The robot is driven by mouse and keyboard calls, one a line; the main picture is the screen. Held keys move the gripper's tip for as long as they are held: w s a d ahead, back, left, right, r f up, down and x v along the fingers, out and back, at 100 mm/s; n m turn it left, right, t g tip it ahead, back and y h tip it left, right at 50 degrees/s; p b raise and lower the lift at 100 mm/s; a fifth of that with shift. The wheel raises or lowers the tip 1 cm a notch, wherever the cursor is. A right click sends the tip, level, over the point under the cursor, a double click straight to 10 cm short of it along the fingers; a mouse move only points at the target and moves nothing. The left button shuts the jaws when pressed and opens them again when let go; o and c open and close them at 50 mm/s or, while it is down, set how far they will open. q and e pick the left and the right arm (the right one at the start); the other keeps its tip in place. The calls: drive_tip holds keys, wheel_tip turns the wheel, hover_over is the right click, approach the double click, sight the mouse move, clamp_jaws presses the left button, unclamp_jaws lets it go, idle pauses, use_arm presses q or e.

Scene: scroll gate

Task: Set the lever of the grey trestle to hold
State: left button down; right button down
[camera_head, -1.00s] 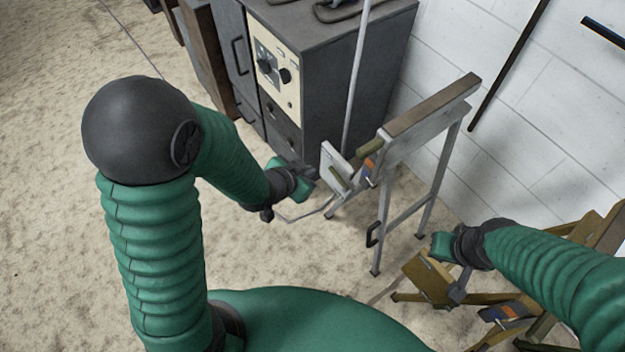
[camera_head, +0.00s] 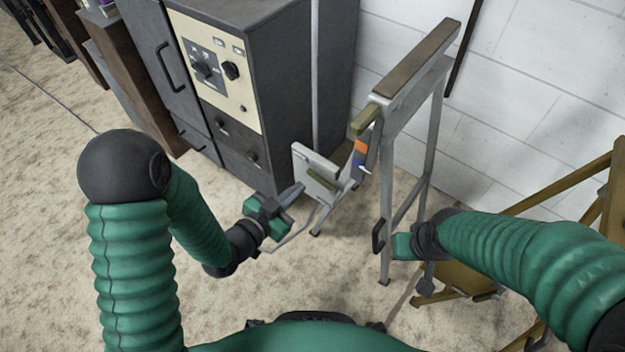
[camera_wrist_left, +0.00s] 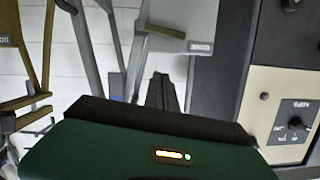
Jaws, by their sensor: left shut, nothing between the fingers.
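The grey trestle (camera_head: 408,100) stands right of centre in the head view, with a wooden top and grey legs. A light grey plate (camera_head: 309,160) on its left side carries an olive lever handle (camera_head: 323,180). Orange and blue marks (camera_head: 361,147) sit on the bracket beside it. My left gripper (camera_head: 298,190) is shut and empty, just left of the plate. In the left wrist view its fingers (camera_wrist_left: 161,90) point at the plate (camera_wrist_left: 188,22), below the olive handle (camera_wrist_left: 163,31); a small label there is unreadable. My right gripper (camera_head: 408,246) is partly hidden near a trestle leg.
A dark cabinet (camera_head: 285,90) with a cream control panel (camera_head: 215,70) stands behind and left of the plate. A yellow-brown trestle (camera_head: 560,195) stands at the right, behind my right arm. A white block wall closes the back. Open floor lies at the left.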

use_arm(q)
drive_tip(key=b, duration=0.4)
hover_over(315, 173)
drive_tip(key=s, duration=0.4)
wheel_tip(315, 173, down, 3)
drive_tip(key=f+b, duration=0.1)
drive_tip(key=f, duration=0.1)
drive_tip(key=w+f+b, duration=0.1)
drive_tip(key=shift+a+f+b, duration=0.25)
drive_tip(key=shift+a+b, duration=0.05)
drive_tip(key=shift+b, duration=0.05)
drive_tip(key=shift+d, duration=0.1)
